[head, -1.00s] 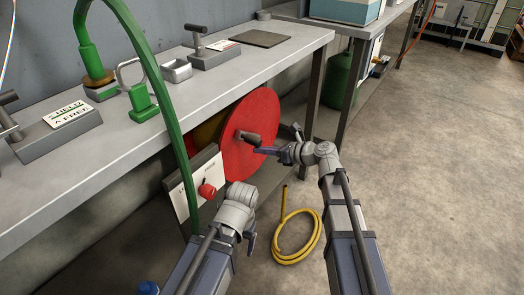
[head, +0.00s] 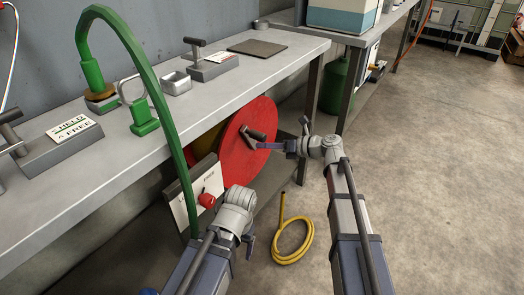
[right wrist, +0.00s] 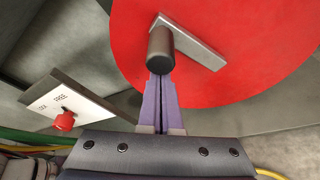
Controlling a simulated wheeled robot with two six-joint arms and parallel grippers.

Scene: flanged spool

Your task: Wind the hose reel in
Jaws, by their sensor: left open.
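The hose reel is a red disc (head: 262,170) under the bench, with a crank that has a grey arm and a dark knob (head: 257,135). In the right wrist view the knob (right wrist: 161,50) covers the tips of my right gripper (right wrist: 158,85). Its fingers lie together below the knob, seemingly touching it, not around it. My right gripper (head: 262,146) also shows beside the crank in the head view. My left gripper (head: 238,200) is near the lock plate, its fingers hidden by its wrist. The yellow hose (head: 293,262) lies coiled on the floor, one end standing up.
A white LOCK/FREE plate (head: 181,210) with a red knob (head: 206,200) stands left of the reel; its setting is unclear. A green hose (head: 160,95) arches over the bench front. The bench (head: 235,95) overhangs the reel. Open floor (head: 430,170) lies to the right.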

